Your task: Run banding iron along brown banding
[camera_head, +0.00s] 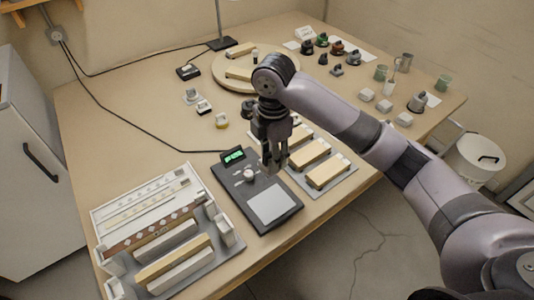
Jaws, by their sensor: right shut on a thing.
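My right gripper (272,160) is shut over the right edge of a black station (233,192) with a green display and a pale pad. It holds a small thing that appears to be the banding iron, mostly hidden by the fingers. I cannot tell whether that thing touches the station. A brown strip, apparently the brown banding (124,241), runs along the rack (229,250) at the front left, beside paler strips and long blocks. The gripper is apart from it, to its right. My left gripper is not in view.
A tray of wood-topped blocks (310,154) stands right of the station. A round board (221,76), a lamp base (222,43) and several small items lie farther back. A black cable (130,124) crosses the left of the bench. The bench's front edge is close.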

